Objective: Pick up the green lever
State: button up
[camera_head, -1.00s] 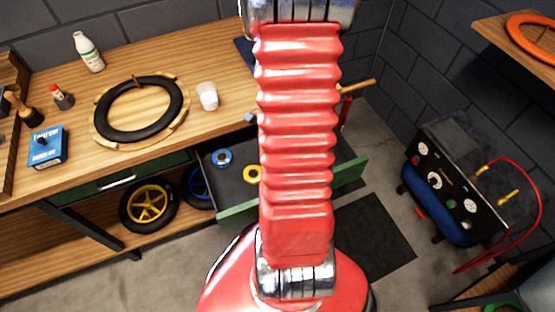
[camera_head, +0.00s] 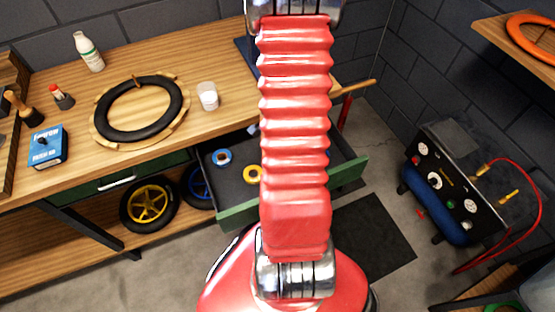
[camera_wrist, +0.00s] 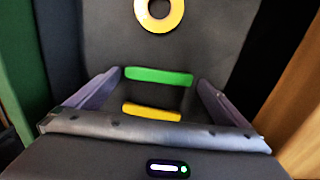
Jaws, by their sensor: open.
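The green lever (camera_wrist: 158,76) lies on the dark floor of the open drawer in the wrist view. It is a short, rounded green bar, lying nearly crosswise between the tips of my gripper. My gripper (camera_wrist: 160,82) is open, with one finger on each side of the green lever and a gap visible at both ends. A similar yellow lever (camera_wrist: 152,112) lies closer to the palm, also between the fingers. In the head view my red arm hides the gripper and both levers.
The drawer (camera_head: 237,216) has green walls. The wooden bench (camera_head: 200,60) is above and behind, bearing a tyre (camera_head: 139,109) and a white cup (camera_head: 208,96).

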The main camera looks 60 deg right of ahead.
jog(key=shift+f, duration=0.65)
jog(key=c, duration=0.8)
